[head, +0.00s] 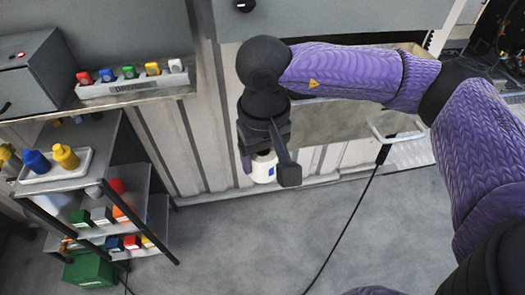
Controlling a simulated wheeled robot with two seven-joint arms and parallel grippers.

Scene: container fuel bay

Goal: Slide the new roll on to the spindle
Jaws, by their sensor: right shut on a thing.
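My right gripper (268,169) points down in the middle of the head view, in front of the ribbed wall. It is shut on a white roll (262,174) with a small blue patch on its side. The roll is held in the air above the floor, and its upper part is hidden by the gripper. I cannot make out a spindle in this view. My left gripper is not in view.
A shelf rack (146,203) with small coloured boxes and a tray (62,178) of blue and yellow items stands at left. Above it, a ledge (137,99) holds coloured blocks beside a grey box (32,75). A black cable (345,222) crosses the otherwise clear floor.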

